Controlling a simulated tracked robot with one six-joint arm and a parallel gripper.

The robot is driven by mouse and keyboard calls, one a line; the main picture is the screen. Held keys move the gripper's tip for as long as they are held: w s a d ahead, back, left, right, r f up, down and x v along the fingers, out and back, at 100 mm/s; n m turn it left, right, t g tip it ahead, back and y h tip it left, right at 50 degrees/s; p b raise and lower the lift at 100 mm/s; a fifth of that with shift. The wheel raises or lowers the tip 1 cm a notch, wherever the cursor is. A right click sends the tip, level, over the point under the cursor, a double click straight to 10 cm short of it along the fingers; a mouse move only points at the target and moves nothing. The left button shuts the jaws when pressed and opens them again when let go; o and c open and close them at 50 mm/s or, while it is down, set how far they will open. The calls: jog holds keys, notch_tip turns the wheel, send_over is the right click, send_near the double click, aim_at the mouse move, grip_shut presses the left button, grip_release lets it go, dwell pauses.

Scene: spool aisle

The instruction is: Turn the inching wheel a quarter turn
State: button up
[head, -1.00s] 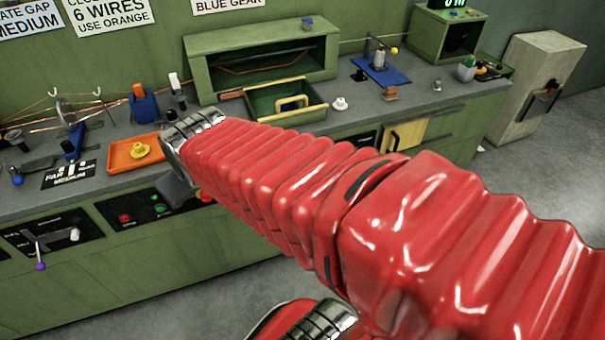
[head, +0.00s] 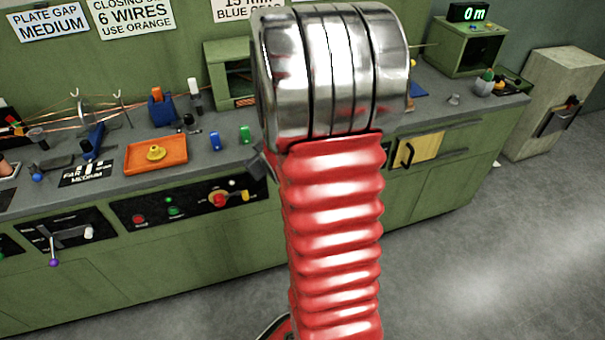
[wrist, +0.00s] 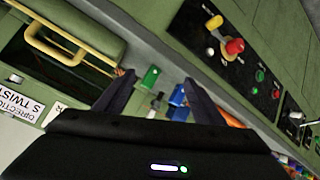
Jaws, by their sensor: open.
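I cannot pick out an inching wheel for certain in either view. A control panel (head: 190,203) on the bench front carries a red round knob with a yellow lever (head: 219,199). The same red knob shows at the upper right of the wrist view (wrist: 235,46). My gripper (wrist: 157,80) is open and empty in the wrist view, its two dark fingers apart. A green block (wrist: 151,78) and a blue block (wrist: 179,96) show beyond and between the fingers. In the head view my arm hides most of the gripper.
An orange tray (head: 133,166) with a yellow part stands on the bench left of my arm. A crank with a purple ball (head: 54,262) sticks out from the left panel. A yellow handle (wrist: 60,40) is at the wrist view's upper left. The floor at right is clear.

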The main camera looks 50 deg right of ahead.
jog(key=s+d+f+t, duration=0.3)
jog(key=s+d+f, duration=0.2)
jog(key=d+f, duration=0.7)
jog(key=s+f+m+t+h, duration=0.2)
jog(key=s+f+m+h, duration=0.1)
jog(key=s+f, duration=0.7)
jog(key=s+h, duration=0.1)
jog(key=s, duration=0.2)
jog(key=shift+s+a+m+t, duration=0.2)
jog(key=shift+s+m+t, duration=0.1)
jog(key=x, duration=1.4)
jog(key=shift+s+d+r, duration=0.1)
jog(key=shift+s+r, duration=0.05)
